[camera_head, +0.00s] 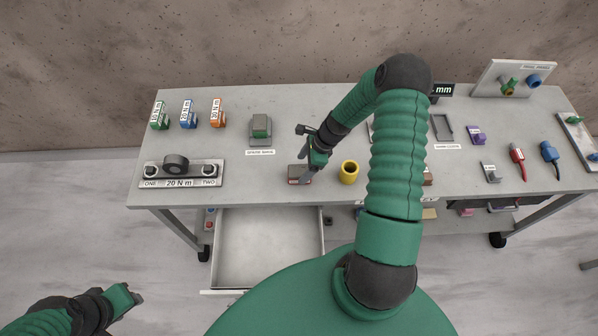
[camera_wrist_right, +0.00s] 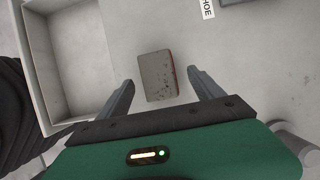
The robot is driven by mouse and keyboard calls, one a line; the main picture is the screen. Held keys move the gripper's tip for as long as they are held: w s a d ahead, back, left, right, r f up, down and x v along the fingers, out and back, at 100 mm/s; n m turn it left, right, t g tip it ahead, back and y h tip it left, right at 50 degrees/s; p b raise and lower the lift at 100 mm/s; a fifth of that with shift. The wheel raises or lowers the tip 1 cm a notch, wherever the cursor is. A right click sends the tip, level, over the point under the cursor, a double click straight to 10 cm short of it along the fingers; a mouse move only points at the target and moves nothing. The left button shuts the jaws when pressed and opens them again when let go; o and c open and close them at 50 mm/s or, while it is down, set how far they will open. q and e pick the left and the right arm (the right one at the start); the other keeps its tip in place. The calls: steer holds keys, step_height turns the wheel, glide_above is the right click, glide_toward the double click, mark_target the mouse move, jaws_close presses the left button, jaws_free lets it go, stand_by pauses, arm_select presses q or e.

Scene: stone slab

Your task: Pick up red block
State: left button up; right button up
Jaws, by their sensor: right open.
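A small block (camera_head: 299,174) with a grey, speckled top and dark red sides lies on the grey table near its front edge. In the right wrist view the block (camera_wrist_right: 157,77) shows its grey top and a thin red edge. My right gripper (camera_head: 307,166) is right over it. In the wrist view the fingers of the right gripper (camera_wrist_right: 161,78) are spread apart, with the block beyond and between their tips, and nothing is held. My left gripper (camera_head: 133,297) is low at the left, away from the table, and its jaws are too small to read.
A yellow cylinder (camera_head: 349,172) stands just right of the block. An open, empty drawer (camera_head: 268,248) juts out below the table's front edge. My right arm hides part of the table.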

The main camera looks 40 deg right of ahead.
mark_target(301, 170)
steer(key=x, duration=0.2)
steer(key=p+x, duration=0.1)
steer(key=shift+s+d+f, duration=0.1)
steer(key=shift+s+f, duration=0.05)
steer(key=shift+f, duration=0.3)
steer(key=shift+w+a+f, duration=0.15)
steer(key=shift+w+a, duration=0.05)
steer(key=shift+a, duration=0.2)
steer(key=c, duration=0.6)
steer(key=shift+s+d, duration=0.15)
steer(key=shift+d, duration=0.05)
steer(key=c, duration=0.7)
jaws_close()
